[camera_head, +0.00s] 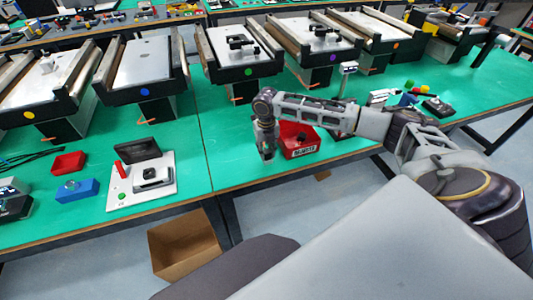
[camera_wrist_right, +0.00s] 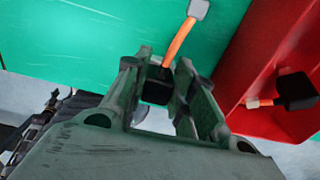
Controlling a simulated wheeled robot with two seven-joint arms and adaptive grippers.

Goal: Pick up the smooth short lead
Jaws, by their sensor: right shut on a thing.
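A short lead with a smooth orange cable (camera_wrist_right: 178,42), a black plug (camera_wrist_right: 157,86) and a grey end (camera_wrist_right: 198,9) shows in the right wrist view. My right gripper (camera_head: 267,151) is shut on the black plug, which sits between its two fingers. The cable runs out past the fingertips over the green table. In the head view the gripper is just left of the red bin (camera_head: 299,140), and the lead cannot be made out there. My left gripper is not in view.
In the wrist view the red bin (camera_wrist_right: 243,60) holds another black plug (camera_wrist_right: 295,90) with an orange lead. Several mini conveyors (camera_head: 150,65) line the back. A white board (camera_head: 143,182), a blue bin (camera_head: 77,189) and a small red bin (camera_head: 68,163) stand left. A cardboard box (camera_head: 185,245) is below the table edge.

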